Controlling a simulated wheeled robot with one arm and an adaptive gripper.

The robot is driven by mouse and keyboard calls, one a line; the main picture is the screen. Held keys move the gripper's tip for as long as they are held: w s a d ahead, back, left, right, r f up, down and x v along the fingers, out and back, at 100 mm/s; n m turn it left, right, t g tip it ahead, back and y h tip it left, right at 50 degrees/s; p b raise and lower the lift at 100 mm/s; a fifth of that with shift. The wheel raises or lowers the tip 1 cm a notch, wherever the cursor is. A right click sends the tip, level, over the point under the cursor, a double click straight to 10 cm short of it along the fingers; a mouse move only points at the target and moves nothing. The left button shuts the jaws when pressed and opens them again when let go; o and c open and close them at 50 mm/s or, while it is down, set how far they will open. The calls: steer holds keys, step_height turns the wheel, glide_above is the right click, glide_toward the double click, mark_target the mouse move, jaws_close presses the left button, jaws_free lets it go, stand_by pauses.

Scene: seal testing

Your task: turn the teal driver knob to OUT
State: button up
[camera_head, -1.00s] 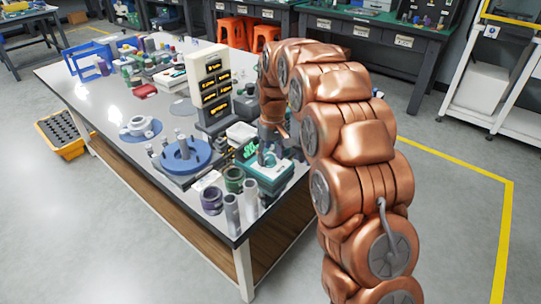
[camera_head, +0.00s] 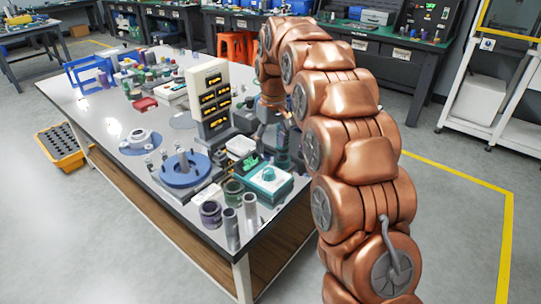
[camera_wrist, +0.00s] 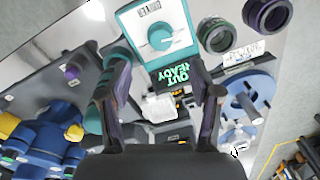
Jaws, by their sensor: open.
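The teal driver box (camera_head: 262,188) stands near the front right corner of the table, with its round teal knob (camera_head: 268,174) on top. The wrist view shows the knob (camera_wrist: 160,36) at the top, on a pale face labelled DRIVER upside down. A small black display (camera_wrist: 174,78) beside the box reads OUT and READY in green, also upside down. My gripper (camera_wrist: 160,84) is open and empty, its fingers apart. In the head view my gripper (camera_head: 270,145) is above and behind the box, clear of the knob.
Grey cylinders (camera_head: 231,228) and a purple ring (camera_head: 211,212) stand left of the box. A blue round fixture (camera_head: 184,173) is further left. A tall panel with yellow-lit labels (camera_head: 209,98) rises behind. Floor right of the table is clear.

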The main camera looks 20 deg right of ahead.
step_height(320, 180, up, 2)
steer(key=shift+r, duration=0.25)
stand_by(0.5)
steer(key=s+f+m+g, duration=0.1)
steer(key=s+f, duration=0.2)
steer(key=s, duration=1.2)
steer(key=s+f+m+g, duration=0.1)
steer(key=s+f, duration=0.2)
steer(key=s, duration=1.2)
steer(key=s+f+m+g, duration=0.1)
steer(key=s+f, duration=0.1)
steer(key=s, duration=1.2)
step_height(320, 180, up, 15)
steer(key=t+p, duration=0.1)
steer(key=p, duration=1.2)
steer(key=shift+w+f+p, duration=0.2)
steer(key=shift+w+p, duration=0.2)
steer(key=shift+a, duration=0.1)
